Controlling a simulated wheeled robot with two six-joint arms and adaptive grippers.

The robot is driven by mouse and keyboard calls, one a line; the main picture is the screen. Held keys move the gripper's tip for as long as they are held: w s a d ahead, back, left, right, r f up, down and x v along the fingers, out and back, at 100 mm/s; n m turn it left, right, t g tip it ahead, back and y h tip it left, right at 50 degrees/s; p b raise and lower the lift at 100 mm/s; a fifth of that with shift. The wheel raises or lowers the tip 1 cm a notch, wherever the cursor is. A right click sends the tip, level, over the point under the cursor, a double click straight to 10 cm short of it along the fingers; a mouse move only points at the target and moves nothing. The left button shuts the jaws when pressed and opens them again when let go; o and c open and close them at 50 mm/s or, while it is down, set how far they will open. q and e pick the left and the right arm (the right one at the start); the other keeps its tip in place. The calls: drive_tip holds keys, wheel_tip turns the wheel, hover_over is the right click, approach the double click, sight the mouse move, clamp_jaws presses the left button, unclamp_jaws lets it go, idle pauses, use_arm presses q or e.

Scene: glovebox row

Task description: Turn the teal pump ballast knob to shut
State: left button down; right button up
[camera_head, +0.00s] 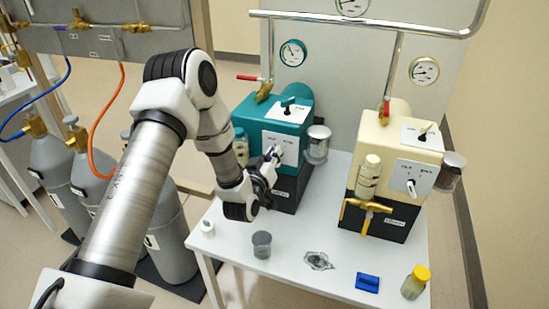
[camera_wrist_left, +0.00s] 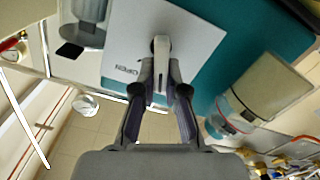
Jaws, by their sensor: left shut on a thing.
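The teal pump (camera_head: 262,118) stands on the white table with a dark lower half. A white plate (camera_head: 280,147) on its front carries the ballast knob (camera_head: 273,153), partly hidden by my gripper in the head view. My left gripper (camera_head: 270,162) reaches the knob from the left and front. In the left wrist view, the two fingers (camera_wrist_left: 160,92) are shut on the pale lever of the knob (camera_wrist_left: 161,55), on a white plate (camera_wrist_left: 185,35) where the word OPEN is readable. The other word on this plate is not readable. My right gripper is not in view.
A cream pump (camera_head: 393,150) with its own knob (camera_head: 411,186) stands to the right. A grey cup (camera_head: 262,245), a blue block (camera_head: 367,283) and a yellow-capped bottle (camera_head: 415,283) stand along the front of the table (camera_head: 330,285). Gas cylinders (camera_head: 50,165) stand at left.

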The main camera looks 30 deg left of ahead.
use_arm(q)
drive_tip(key=shift+a+f+n+b, duration=0.15)
drive_tip(key=shift+n+b, duration=0.25)
drive_tip(key=shift+n, duration=0.4)
drive_tip(key=c, duration=1.2)
unclamp_jaws()
drive_tip(key=v, duration=1.2)
